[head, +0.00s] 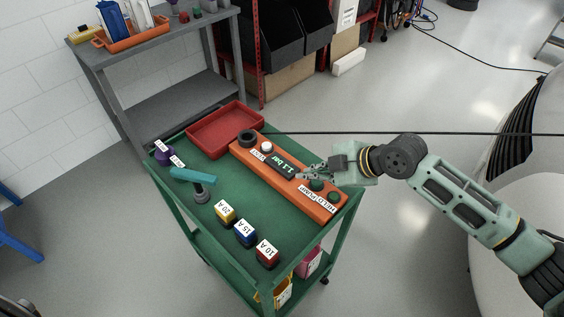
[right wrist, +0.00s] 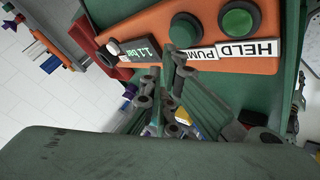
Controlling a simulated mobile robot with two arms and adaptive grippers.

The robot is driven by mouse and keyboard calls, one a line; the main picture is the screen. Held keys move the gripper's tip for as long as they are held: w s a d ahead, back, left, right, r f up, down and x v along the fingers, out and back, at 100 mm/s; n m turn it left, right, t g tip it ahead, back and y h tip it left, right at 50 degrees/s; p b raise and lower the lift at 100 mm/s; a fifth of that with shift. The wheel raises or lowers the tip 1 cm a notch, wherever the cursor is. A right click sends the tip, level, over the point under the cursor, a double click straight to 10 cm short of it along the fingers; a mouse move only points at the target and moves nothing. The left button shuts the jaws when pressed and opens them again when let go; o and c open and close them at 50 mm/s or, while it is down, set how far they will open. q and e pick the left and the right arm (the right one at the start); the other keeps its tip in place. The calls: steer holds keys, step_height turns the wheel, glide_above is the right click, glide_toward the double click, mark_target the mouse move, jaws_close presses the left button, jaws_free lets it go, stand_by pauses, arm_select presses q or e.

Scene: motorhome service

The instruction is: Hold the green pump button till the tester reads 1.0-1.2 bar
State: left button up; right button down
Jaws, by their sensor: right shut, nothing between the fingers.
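The orange tester (head: 287,178) lies on the green cart. Its display (head: 283,165) appears upside down in the head view; in the right wrist view the display (right wrist: 139,53) reads 1.1 bar. Two green buttons sit near its right end: a darker one (head: 317,184) and another (head: 334,196) by the HELD PUMP label. Both show in the right wrist view, the darker one (right wrist: 185,30) and the brighter one (right wrist: 238,19). My right gripper (head: 302,175) is shut and empty, its tips beside the darker button. I cannot tell whether they touch it. My left gripper is not in view.
The cart top (head: 240,185) also carries a red tray (head: 225,128), a teal-handled tool (head: 193,177) and yellow, blue and red blocks labelled 20 A, 15 A and 10 A. A dark cable (head: 420,133) runs right from the tester. A grey shelf stands behind.

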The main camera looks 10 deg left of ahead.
steer(key=shift+r, duration=0.1)
step_height(320, 180, up, 5)
steer(key=p, duration=0.4)
stand_by(0.3)
